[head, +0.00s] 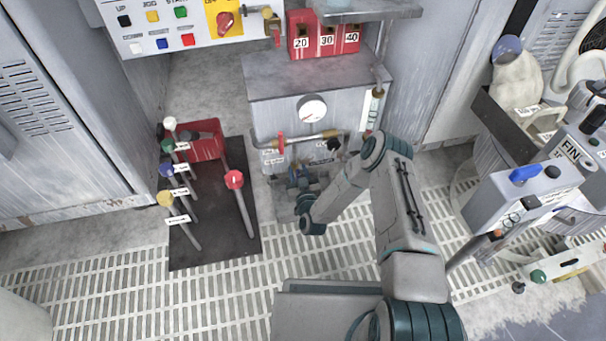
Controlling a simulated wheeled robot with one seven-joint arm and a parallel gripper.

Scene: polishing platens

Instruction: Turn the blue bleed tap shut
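My arm reaches from the lower right and bends down toward this spot.
A brass pipe (305,138) with a red handle (281,143), a black handle (333,144) and a round gauge (312,108) runs above. Several colored-knob levers stand on a dark mat (226,222) at left.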

